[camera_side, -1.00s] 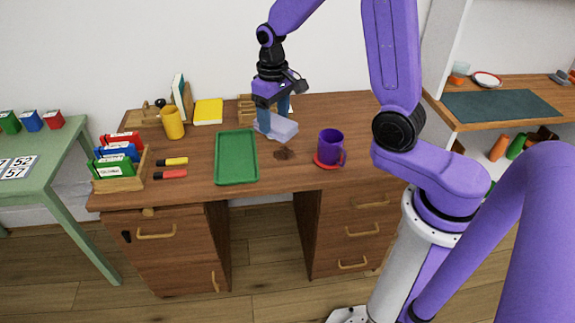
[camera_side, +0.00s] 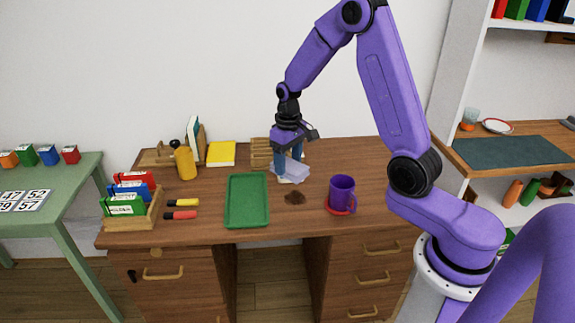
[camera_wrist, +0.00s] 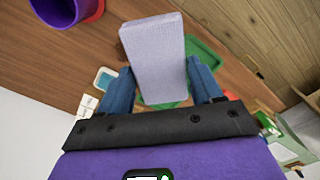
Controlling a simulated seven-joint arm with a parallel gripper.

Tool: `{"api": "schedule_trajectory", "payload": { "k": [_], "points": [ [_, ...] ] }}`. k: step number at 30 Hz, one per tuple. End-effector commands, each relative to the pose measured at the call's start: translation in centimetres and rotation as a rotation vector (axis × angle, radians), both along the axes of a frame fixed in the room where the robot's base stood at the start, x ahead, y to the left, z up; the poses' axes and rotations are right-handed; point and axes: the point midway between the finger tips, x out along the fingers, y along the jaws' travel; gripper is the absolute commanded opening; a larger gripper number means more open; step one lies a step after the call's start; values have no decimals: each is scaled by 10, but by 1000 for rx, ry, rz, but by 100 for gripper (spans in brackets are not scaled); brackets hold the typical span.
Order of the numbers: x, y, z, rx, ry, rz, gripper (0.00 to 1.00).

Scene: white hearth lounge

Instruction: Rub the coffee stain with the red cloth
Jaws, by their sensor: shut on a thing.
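My gripper (camera_side: 290,167) is shut on a pale lavender block (camera_side: 295,170), held just behind the stain in the side view. The wrist view shows the block (camera_wrist: 155,55) between my two blue fingers. The dark brown coffee stain (camera_side: 295,197) lies on the desk between the green tray and the purple mug. I see no red cloth in either view. Whether the block touches the desk I cannot tell.
The purple mug (camera_side: 342,188) stands on a red coaster (camera_side: 338,211) right of the stain. The green tray (camera_side: 247,222) lies to its left. Two markers (camera_side: 182,209), a file box (camera_side: 130,222) and a yellow cup (camera_side: 186,164) are further left. A wooden rack (camera_side: 261,152) stands behind my gripper.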

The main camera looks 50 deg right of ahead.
Motion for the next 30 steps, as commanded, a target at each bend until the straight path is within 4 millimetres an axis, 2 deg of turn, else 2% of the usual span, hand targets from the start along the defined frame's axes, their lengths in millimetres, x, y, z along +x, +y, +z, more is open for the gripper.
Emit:
{"api": "schedule_trajectory", "payload": {
  "k": [1, 9, 15, 21, 30],
  "points": [
    [6, -16, -13, 1, 6, -7, 41],
    [25, -86, -71, 1, 4, -5, 41],
    [26, -118, -100, 1, 3, -2, 41],
    [27, -128, -111, 0, 0, 1, 41],
    [26, -128, -131, 1, 2, 1, 41]
  ]
}}
